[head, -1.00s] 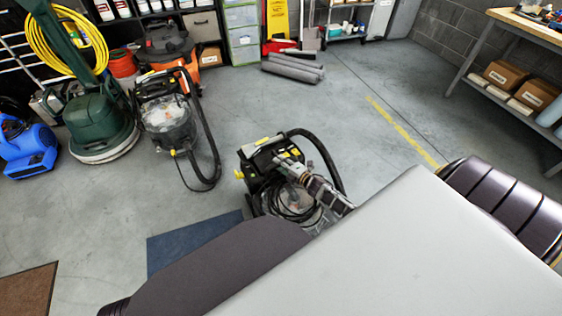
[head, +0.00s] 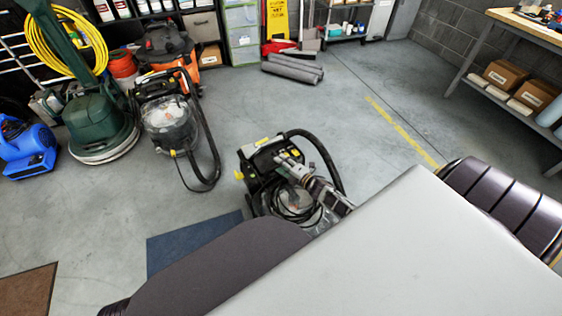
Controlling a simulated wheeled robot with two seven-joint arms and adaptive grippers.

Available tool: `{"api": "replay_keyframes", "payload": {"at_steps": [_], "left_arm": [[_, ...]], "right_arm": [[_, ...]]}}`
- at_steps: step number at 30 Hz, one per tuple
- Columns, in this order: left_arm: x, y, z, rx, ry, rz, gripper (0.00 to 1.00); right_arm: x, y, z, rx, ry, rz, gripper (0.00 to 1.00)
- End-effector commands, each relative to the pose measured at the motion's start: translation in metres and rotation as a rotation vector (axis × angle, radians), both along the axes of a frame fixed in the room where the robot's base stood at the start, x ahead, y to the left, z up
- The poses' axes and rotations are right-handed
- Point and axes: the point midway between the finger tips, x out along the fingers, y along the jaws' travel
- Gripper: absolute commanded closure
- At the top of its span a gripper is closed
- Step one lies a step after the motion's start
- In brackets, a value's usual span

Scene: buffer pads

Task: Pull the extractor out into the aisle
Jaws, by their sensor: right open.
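An extractor (head: 259,158) with a black top, yellow parts, a clear tank and a black hose stands upright on the floor at the middle of the head view. My right gripper (head: 283,160) is open at the top of this extractor, in front of its black upper part. I cannot tell whether the fingers touch it. The extractor's lower front is partly hidden by my right arm. A second, similar extractor (head: 168,122) stands further left and back, with its hose down its right side. My left gripper is not in view.
A green floor machine (head: 98,125) and a blue blower (head: 27,148) stand at the left. Grey rolls (head: 292,69) lie at the back. A workbench (head: 500,65) stands at the right. A blue mat (head: 190,242) lies in front. Floor by the yellow line (head: 403,134) is clear.

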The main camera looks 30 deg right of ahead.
Motion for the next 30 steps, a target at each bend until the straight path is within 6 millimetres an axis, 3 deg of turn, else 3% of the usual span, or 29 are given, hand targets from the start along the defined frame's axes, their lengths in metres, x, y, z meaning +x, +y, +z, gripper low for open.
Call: {"api": "replay_keyframes", "payload": {"at_steps": [30], "left_arm": [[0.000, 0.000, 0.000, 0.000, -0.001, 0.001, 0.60]], "right_arm": [[-0.082, -0.012, 0.015, 0.000, 0.001, 0.001, 0.56]]}}
